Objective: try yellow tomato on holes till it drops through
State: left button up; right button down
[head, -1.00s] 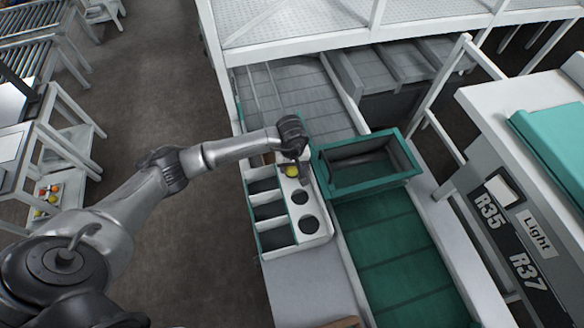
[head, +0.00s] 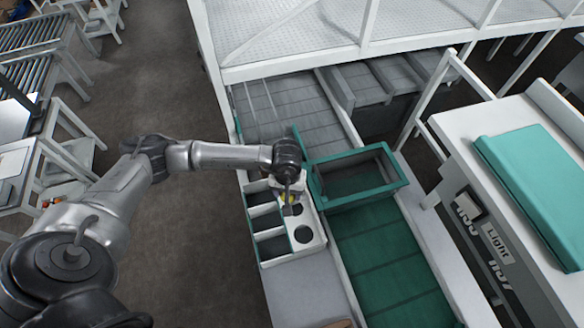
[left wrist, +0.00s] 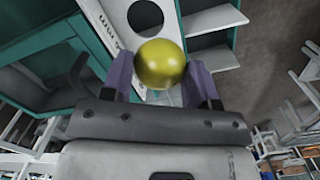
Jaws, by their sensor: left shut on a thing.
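The yellow tomato (left wrist: 161,64) sits between the two purple-grey fingers of my left gripper (left wrist: 160,78), which is shut on it. In the head view the tomato (head: 288,197) shows only partly below my left gripper (head: 289,200), over the sizing board. The white sizing board (head: 316,247) has a row of round dark holes; two are clear of the gripper, a middle hole (head: 296,209) and a front hole (head: 303,235). In the left wrist view one hole (left wrist: 145,18) lies just beyond the tomato. My right gripper is not in view.
White compartments (head: 268,223) stand left of the holes. A green crate (head: 352,203) stands close on the right, above a green conveyor (head: 392,257). A grey surface (head: 305,295) in front is mostly clear. A labelled cabinet with a teal top (head: 535,175) is at far right.

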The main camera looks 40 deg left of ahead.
pick_arm(q)
jog(key=shift+w+d+f+m, duration=0.1)
jog(key=shift+w+d+m, duration=0.2)
jog(key=shift+d, duration=0.2)
jog(key=shift+w+d+f+m, duration=0.15)
jog(key=shift+d+m, duration=0.15)
jog(key=shift+d, duration=0.15)
jog(key=shift+w+d+r+m, duration=0.1)
jog(key=shift+w+d+m, duration=0.1)
jog(key=shift+m, duration=0.1)
jog(key=shift+a, duration=0.15)
notch_tip(320, 180, down, 6)
jog(key=b, duration=0.4)
jog(key=shift+f, duration=0.25)
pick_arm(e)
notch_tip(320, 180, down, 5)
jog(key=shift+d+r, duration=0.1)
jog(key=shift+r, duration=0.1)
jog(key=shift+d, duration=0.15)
pick_arm(q)
jog(key=shift+b, duration=0.4)
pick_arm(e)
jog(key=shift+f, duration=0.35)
